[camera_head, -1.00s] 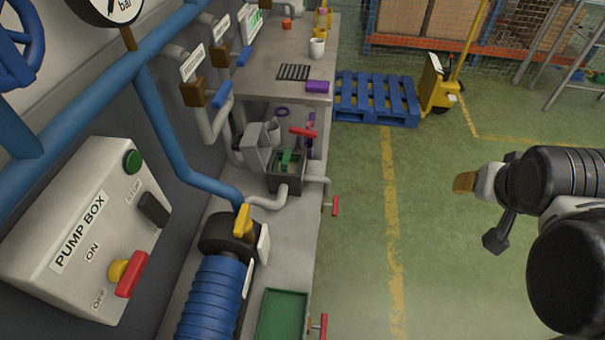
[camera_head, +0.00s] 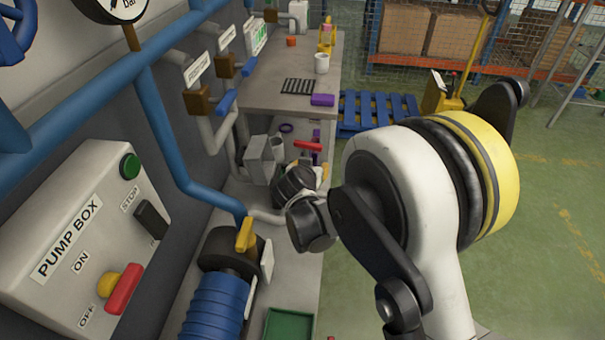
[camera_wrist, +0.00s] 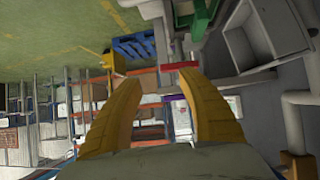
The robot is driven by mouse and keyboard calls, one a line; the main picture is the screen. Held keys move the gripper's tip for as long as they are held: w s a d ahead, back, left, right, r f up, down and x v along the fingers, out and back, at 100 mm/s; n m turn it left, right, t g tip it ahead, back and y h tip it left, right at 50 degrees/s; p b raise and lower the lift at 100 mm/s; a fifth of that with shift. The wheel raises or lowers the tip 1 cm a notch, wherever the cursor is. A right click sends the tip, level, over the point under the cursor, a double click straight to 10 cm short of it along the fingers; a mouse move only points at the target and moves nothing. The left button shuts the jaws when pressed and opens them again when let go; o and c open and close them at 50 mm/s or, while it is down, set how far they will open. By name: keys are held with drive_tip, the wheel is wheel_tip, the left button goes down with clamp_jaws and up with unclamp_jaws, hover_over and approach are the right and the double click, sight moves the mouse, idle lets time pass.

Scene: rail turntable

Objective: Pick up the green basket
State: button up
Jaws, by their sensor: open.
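A green tray-like basket (camera_head: 288,325) sits at the bottom edge of the head view, right of the blue ribbed hose, and is partly cut off. My gripper shows in the wrist view (camera_wrist: 150,66) with its two yellow fingers apart and nothing visible held between them. A green object (camera_wrist: 197,12) shows at the top of the wrist view, beyond and right of the fingertips; I cannot tell whether it is the same basket. In the head view my arm and wrist hide most of the gripper, which is over the lower bench near the pipes.
A pump box (camera_head: 90,245) and blue pipes line the left wall. A red-handled valve (camera_head: 308,146) and a grey box (camera_head: 258,160) stand near my wrist. The higher bench (camera_head: 265,72) holds a white mug (camera_head: 321,63).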

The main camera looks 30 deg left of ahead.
drive_tip(key=s+a+f+y, duration=0.1)
drive_tip(key=s+a+f, duration=0.2)
drive_tip(key=a+f, duration=0.45)
drive_tip(key=shift+n, duration=0.3)
drive_tip(key=b+x, duration=0.1)
drive_tip(key=x, duration=0.2)
drive_tip(key=b+x, duration=0.2)
drive_tip(key=x, duration=0.1)
drive_tip(key=b+x, duration=0.2)
drive_tip(key=x, duration=0.2)
drive_tip(key=shift+w+a+r, duration=0.1)
drive_tip(key=shift+w+r, duration=0.2)
drive_tip(key=shift+r, duration=0.15)
clamp_jaws()
